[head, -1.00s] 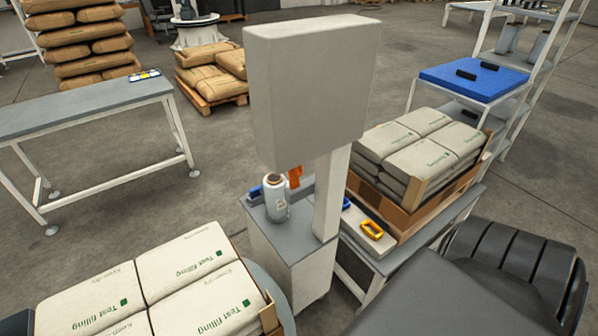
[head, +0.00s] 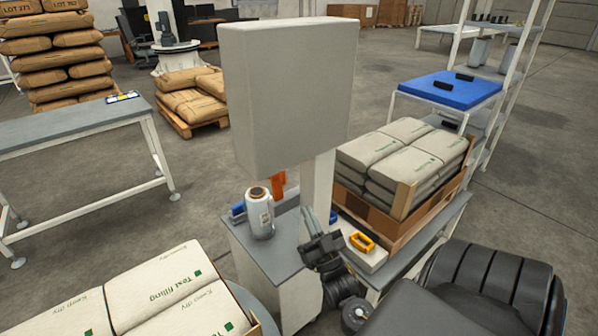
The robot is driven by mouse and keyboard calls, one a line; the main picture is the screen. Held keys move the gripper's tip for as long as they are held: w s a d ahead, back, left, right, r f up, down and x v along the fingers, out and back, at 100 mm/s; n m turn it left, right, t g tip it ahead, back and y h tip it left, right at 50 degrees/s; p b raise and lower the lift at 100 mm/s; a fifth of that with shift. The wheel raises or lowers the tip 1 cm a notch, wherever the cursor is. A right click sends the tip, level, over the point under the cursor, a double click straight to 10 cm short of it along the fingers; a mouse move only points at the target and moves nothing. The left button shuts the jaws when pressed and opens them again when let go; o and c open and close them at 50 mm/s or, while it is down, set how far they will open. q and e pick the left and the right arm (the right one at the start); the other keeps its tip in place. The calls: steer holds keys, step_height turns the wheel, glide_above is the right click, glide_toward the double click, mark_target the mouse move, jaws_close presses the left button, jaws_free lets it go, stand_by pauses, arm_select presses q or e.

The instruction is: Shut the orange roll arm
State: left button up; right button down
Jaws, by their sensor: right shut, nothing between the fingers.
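The orange roll arm (head: 278,184) shows as a small upright orange piece behind the white film roll (head: 260,216), under the tall grey box of the machine. The roll and the box hide part of it, and I cannot tell how far it stands open. My right gripper (head: 310,218) is dark, shut and empty, in front of the white post and to the right of the roll. It is apart from the orange arm. My left gripper is not in view.
The grey machine box (head: 290,95) on its white post (head: 318,182) rises close to my right gripper. A yellow-orange handle (head: 362,242) lies on the bench at right, before a carton of sacks (head: 405,210). Stacked sacks (head: 165,295) are at lower left.

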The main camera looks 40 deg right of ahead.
mark_target(279, 181)
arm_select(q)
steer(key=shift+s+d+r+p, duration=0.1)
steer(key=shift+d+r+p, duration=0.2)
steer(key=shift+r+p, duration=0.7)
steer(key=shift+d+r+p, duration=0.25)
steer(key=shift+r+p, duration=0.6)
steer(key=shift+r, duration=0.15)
arm_select(e)
steer(key=w+d+r, duration=0.3)
steer(key=w+r, duration=0.1)
steer(key=w, duration=0.7)
steer(key=shift+d+r, duration=0.15)
steer(key=shift+r, duration=0.25)
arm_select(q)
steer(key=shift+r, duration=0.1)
arm_select(e)
steer(key=shift+w+r, duration=0.1)
